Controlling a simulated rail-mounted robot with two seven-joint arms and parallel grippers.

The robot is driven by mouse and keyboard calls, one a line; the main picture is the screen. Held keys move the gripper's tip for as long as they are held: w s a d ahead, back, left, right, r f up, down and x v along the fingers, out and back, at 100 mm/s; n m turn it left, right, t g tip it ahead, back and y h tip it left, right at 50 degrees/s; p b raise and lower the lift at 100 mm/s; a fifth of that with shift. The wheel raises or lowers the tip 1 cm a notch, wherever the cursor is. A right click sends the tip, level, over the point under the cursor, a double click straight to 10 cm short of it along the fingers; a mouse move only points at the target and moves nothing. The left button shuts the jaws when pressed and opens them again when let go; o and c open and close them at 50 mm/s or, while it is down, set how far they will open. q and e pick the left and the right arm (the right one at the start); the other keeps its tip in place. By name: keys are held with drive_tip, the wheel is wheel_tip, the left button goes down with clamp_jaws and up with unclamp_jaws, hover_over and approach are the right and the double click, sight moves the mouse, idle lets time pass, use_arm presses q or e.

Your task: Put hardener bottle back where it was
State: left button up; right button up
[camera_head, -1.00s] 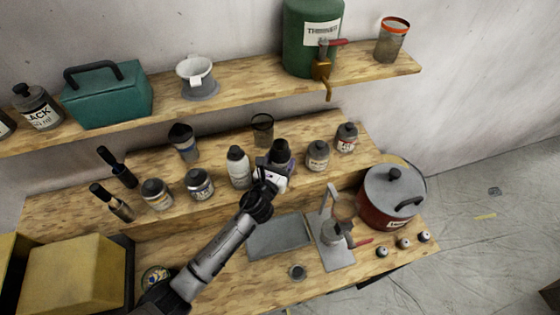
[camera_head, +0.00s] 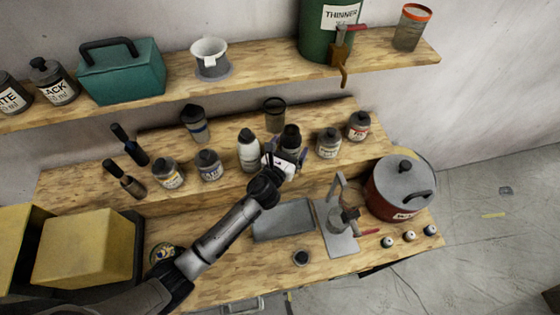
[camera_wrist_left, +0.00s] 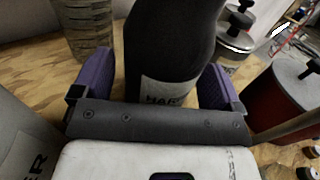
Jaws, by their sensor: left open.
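The hardener bottle (camera_head: 291,138) is black, with a white label whose visible letters read "HAR" in the left wrist view (camera_wrist_left: 175,45). It appears upright among the containers on the raised wooden step (camera_head: 225,188); its base is hidden behind my gripper. My left gripper (camera_head: 284,157) is at the bottle, with its purple fingers spread on either side of it. The left wrist view shows the jaws (camera_wrist_left: 160,88) open around the bottle. My right gripper is not in view.
A white-bodied bottle (camera_head: 249,153) stands close left of the hardener, a labelled jar (camera_head: 329,144) to its right, and a dark mesh cup (camera_head: 275,115) behind. A red pot (camera_head: 399,190) and a clamp stand (camera_head: 342,225) are at the right. The shelf (camera_head: 265,70) runs above.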

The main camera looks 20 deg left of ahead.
use_arm(q)
drive_tip(key=s, duration=1.1)
drive_tip(key=shift+a, duration=0.2)
drive_tip(key=shift+s, duration=0.1)
drive_tip(key=s+a+f+n+g+y, duration=0.25)
drive_tip(key=s+n, duration=0.35)
drive_tip(key=n, duration=0.3)
drive_tip(key=s+a+f+n+g+y, duration=0.1)
drive_tip(key=s+a+f+n+g, duration=0.25)
drive_tip(key=n, duration=0.55)
drive_tip(key=s+d+f+n+g+h, duration=0.1)
drive_tip(key=s+n+g, duration=0.3)
drive_tip(key=s+n, duration=0.4)
drive_tip(key=s+d+f+n+g+h, duration=0.1)
drive_tip(key=s+n+g, duration=0.3)
drive_tip(key=s+n, duration=0.4)
drive_tip(key=s+d+h, duration=0.1)
drive_tip(key=s, duration=0.2)
